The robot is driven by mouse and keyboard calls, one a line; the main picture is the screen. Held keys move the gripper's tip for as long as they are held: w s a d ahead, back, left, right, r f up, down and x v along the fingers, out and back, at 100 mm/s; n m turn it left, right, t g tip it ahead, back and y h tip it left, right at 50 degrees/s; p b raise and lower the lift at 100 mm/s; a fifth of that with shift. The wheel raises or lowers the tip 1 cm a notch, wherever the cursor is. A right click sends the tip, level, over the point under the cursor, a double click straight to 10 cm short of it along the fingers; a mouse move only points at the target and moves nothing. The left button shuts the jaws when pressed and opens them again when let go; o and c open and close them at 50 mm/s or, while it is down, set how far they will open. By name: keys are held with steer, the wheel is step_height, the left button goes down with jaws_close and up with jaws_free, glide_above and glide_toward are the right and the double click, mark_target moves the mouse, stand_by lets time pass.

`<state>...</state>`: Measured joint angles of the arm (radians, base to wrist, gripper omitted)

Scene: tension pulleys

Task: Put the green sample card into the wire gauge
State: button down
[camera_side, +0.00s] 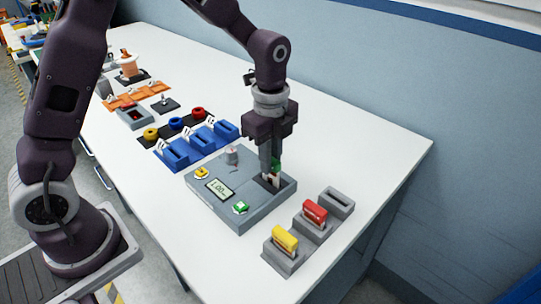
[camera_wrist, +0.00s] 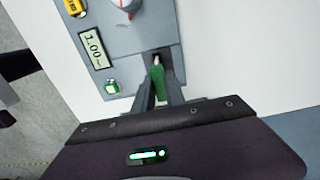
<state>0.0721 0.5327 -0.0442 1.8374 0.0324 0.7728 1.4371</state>
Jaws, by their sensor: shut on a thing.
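The wire gauge (camera_side: 223,204) is a grey box with a display reading 1.00, a yellow button, a green button and a knob. It also shows in the wrist view (camera_wrist: 132,53). My gripper (camera_side: 269,178) points down over the gauge's right-hand recess and is shut on the green sample card (camera_wrist: 158,84). A little of the card's green shows beside the fingers in the side view (camera_side: 278,166). In the wrist view the card's far end meets a dark slot opening in the gauge. The fingers hide its lower edge, so I cannot tell how deep it sits.
Right of the gauge stand grey holders with a yellow card (camera_side: 285,239), a red card (camera_side: 315,212) and an empty slot (camera_side: 338,202). Blue bins (camera_side: 199,143) and coloured spools (camera_side: 174,122) stand behind-left. The white table (camera_side: 375,165) is clear at the right.

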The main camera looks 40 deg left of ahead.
steer(key=shift+f, duration=1.15)
stand_by(0.5)
steer(key=c, duration=1.3)
jaws_free()
steer(key=shift+o, duration=0.2)
steer(key=shift+o, duration=1.3)
steer(key=shift+r, duration=4)
